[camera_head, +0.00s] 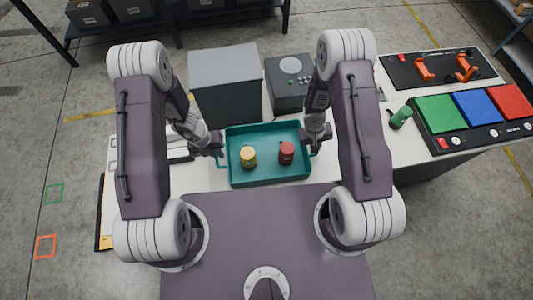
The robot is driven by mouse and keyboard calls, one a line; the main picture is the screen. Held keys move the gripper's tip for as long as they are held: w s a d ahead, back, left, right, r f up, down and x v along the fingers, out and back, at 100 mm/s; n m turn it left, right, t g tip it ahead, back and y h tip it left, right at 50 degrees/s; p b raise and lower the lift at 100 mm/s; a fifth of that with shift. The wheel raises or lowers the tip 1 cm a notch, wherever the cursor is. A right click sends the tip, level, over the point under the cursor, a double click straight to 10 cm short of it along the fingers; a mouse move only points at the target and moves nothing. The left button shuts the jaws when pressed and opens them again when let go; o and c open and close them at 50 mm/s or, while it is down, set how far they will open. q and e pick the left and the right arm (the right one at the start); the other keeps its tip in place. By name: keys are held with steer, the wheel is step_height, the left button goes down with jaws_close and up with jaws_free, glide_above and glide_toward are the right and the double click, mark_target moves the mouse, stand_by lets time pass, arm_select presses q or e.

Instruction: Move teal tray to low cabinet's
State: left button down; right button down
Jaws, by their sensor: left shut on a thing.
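The teal tray (270,181) is in front of me, above or on the white worktop; I cannot tell whether it touches. It holds a yellow can (248,157) on the left and a red can (286,152) on the right, both upright. My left gripper (217,154) is shut on the tray's left handle. My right gripper (315,146) is at the tray's right handle; its jaws are too small and dark to read. A low grey cabinet (224,64) with a flat, bare top stands behind the tray, slightly left.
A dark grey device (290,82) with a round dial stands right of the cabinet. Shelving stands at the back.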

arm_select(q)
steer(key=shift+r, duration=0.1)
arm_select(e)
steer(key=shift+r, duration=0.1)
stand_by(0.3)
